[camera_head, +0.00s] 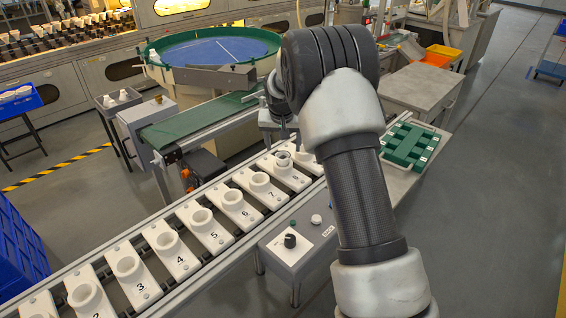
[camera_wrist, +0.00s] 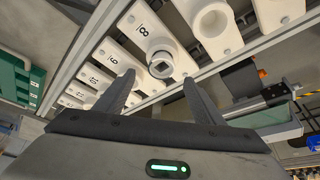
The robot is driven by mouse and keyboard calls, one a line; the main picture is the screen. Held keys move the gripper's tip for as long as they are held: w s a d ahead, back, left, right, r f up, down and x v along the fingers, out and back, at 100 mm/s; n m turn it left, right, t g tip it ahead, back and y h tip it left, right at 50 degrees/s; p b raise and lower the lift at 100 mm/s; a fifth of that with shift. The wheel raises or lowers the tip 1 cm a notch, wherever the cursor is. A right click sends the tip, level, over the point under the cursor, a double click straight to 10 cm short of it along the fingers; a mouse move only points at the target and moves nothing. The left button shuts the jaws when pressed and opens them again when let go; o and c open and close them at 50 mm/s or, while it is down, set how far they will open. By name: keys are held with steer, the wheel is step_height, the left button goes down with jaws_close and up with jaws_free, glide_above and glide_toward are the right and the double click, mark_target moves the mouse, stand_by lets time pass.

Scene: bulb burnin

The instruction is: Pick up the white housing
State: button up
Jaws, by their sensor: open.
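A white housing (camera_wrist: 160,63) with a grey squarish centre sits in the round socket of plate 8 in the wrist view. In the head view it shows as a pale ring with a darker rim (camera_head: 283,158) in that socket, close to my arm. My gripper (camera_wrist: 159,78) is open, with one finger to each side of the housing in the wrist picture. Nothing is between the fingers, and I cannot tell how far they are from the housing. In the head view my gripper is mostly hidden behind my arm.
Numbered white plates (camera_head: 205,228) with empty-looking sockets line the conveyor. A grey control box (camera_head: 292,252) with a knob stands at its front side. A green tray (camera_head: 408,146) lies on the bench at right. A green belt (camera_head: 195,125) and blue round feeder (camera_head: 215,50) stand behind.

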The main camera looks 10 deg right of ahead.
mark_target(283, 153)
steer(key=x, duration=0.5)
steer(key=shift+s+a+b, duration=0.15)
steer(key=shift+b, duration=0.15)
steer(key=c, duration=1.1)
step_height(283, 153, up, 10)
steer(key=p, duration=0.1)
